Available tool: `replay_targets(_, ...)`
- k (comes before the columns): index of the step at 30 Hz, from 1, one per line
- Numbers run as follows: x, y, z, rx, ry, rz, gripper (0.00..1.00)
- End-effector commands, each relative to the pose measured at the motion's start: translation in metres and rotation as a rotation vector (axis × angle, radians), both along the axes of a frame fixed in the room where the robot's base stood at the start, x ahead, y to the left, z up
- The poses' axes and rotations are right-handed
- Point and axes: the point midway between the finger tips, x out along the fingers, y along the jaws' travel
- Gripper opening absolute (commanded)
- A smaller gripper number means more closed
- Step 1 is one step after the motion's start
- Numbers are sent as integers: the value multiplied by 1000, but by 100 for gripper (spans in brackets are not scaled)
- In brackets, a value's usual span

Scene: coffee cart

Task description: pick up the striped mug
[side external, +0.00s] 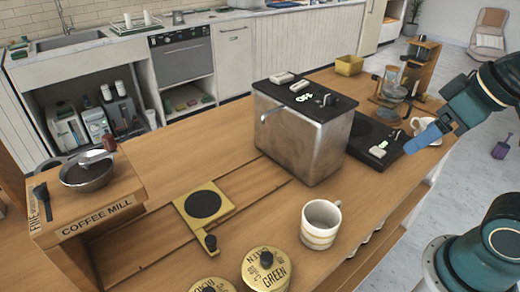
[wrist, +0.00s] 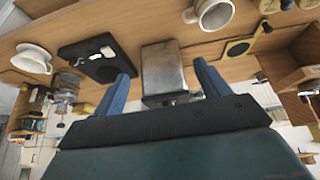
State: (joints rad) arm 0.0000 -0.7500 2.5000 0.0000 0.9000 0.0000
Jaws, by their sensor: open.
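The striped mug (side external: 320,225) is cream-white with tan bands and stands upright near the front edge of the wooden counter. It shows upside down at the top of the wrist view (wrist: 214,14). My gripper (side external: 415,145) is at the right in the side view, above the counter's edge and well apart from the mug. Its blue fingers are spread and empty in the wrist view (wrist: 163,72). A plain white cup (side external: 428,130) stands behind my gripper and is partly hidden by it; it is also at the left of the wrist view (wrist: 32,56).
A metal box machine (side external: 305,130) stands behind the mug, with a black scale-like plate (side external: 376,152) to its right. Two yellow-lidded tins (side external: 267,268) are left of the mug. A glass brewer (side external: 390,90) stands at the far right. Counter left of the mug is partly clear.

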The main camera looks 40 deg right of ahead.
Motion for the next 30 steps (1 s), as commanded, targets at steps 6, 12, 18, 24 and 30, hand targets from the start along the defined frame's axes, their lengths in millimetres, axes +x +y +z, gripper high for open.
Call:
replay_targets(6,0,0,0,0,0,0,96)
replay_targets(12,0,0,0,-1,2,5,96)
replay_targets(18,7,5,-3,-26,28,89,96)
replay_targets(24,24,18,-11,-80,89,326,96)
replay_targets(30,46,36,-26,-125,148,659,96)
